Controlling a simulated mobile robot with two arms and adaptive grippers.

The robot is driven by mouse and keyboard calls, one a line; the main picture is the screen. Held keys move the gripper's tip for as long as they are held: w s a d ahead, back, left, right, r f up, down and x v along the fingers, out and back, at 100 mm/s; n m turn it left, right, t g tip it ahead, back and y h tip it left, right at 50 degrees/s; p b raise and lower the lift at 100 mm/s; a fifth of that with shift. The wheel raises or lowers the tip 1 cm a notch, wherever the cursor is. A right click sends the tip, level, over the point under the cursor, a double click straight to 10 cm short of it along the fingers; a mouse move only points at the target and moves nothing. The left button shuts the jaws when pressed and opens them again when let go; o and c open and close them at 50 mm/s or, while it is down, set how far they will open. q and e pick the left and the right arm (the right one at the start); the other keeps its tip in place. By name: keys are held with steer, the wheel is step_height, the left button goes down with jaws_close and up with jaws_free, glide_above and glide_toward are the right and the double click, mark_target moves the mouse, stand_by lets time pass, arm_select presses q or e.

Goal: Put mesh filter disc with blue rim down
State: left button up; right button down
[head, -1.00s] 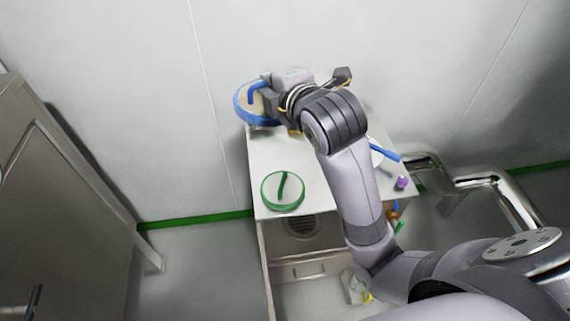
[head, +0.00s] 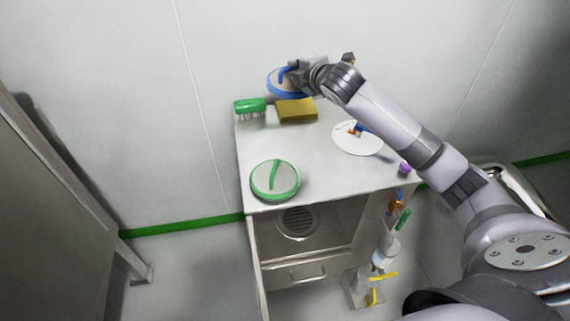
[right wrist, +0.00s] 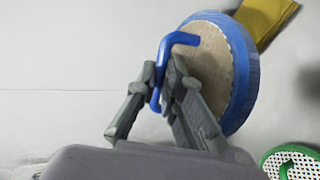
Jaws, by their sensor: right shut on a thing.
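The mesh filter disc with blue rim (head: 288,90) is at the far end of the white cabinet top, by the back wall, in the head view. It also fills the upper middle of the right wrist view (right wrist: 217,65), with a tan mesh face and a blue handle (right wrist: 166,64). My right gripper (right wrist: 168,82) is shut on the blue handle; in the head view the gripper (head: 296,74) partly covers the disc. The disc looks held above or behind the far edge; I cannot tell any contact. My left gripper is not in view.
The white cabinet top (head: 305,150) has clear room in its middle. A green-rimmed disc (head: 275,181) lies near the front left. A green brush (head: 250,106) and a yellow sponge (head: 296,110) lie at the back. A white round plate (head: 352,139) and a purple item (head: 405,168) are on the right.

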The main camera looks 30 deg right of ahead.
steer(key=shift+d+f, duration=0.35)
steer(key=shift+f, duration=0.05)
step_height(320, 180, down, 20)
steer(key=shift+w+r, duration=0.1)
steer(key=shift+r, duration=0.15)
steer(key=c, duration=1.8)
jaws_free()
steer(key=shift+f, duration=0.1)
steer(key=shift+o, duration=0.5)
steer(key=v, duration=1.2)
